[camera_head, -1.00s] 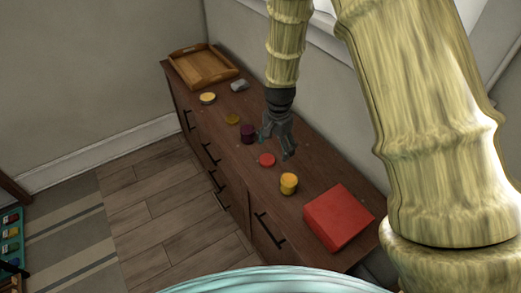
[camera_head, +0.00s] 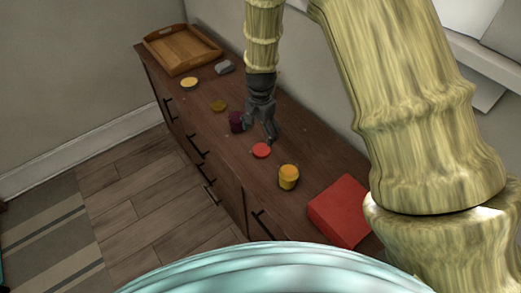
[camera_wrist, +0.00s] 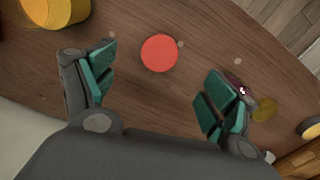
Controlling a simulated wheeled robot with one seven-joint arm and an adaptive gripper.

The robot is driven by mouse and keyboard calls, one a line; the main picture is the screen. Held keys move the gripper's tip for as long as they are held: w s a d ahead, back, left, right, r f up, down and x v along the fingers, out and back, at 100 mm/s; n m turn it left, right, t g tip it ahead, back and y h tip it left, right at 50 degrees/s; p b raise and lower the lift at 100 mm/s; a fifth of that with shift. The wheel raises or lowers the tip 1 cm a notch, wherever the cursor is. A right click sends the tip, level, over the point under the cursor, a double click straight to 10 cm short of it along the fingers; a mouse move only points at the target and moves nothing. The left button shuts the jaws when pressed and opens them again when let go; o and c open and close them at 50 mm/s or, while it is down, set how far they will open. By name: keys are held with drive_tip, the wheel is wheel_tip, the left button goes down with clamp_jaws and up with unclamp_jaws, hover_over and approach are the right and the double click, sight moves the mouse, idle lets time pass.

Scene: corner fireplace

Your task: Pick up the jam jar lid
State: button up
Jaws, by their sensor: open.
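A flat red disc (camera_head: 261,150) that looks like a jar lid lies on the wooden cabinet top. In the wrist view the red disc (camera_wrist: 160,52) shows whole, between and beyond my finger tips. A dark purple jar (camera_head: 236,121) stands close by, partly hidden by my right finger in the wrist view. A flat olive-gold disc (camera_head: 218,106) lies beyond the jar; it also looks like a lid. I cannot tell from looks alone which disc is the jam jar's. My gripper (camera_head: 261,135) is open and empty, pointing down above the cabinet near the red disc and jar.
On the cabinet (camera_head: 228,158) stand a yellow jar (camera_head: 288,177), a red box (camera_head: 340,211), a yellow-topped round item (camera_head: 189,83), a grey block (camera_head: 225,67) and a wooden tray (camera_head: 182,48). The wall runs along the back edge. Bare wood surrounds the red disc.

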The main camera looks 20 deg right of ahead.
drive_tip(key=p, duration=0.1)
hover_over(261, 149)
drive_tip(key=shift+s+a+f, duration=0.1)
drive_tip(key=shift+s+f, duration=0.05)
drive_tip(key=shift+f, duration=0.95)
drive_tip(key=shift+s+f, duration=0.15)
drive_tip(key=shift+f, duration=0.95)
drive_tip(key=shift+w+f+p, duration=0.15)
drive_tip(key=shift+f+p, duration=0.45)
drive_tip(key=shift+f, duration=0.2)
drive_tip(key=shift+w+f+p, duration=0.1)
drive_tip(key=shift+f+p, duration=0.5)
drive_tip(key=shift+f, duration=0.2)
drive_tip(key=shift+f+p, duration=0.3)
drive_tip(key=shift+f, duration=0.75)
drive_tip(key=shift+c, duration=0.2)
drive_tip(key=c, duration=0.8)
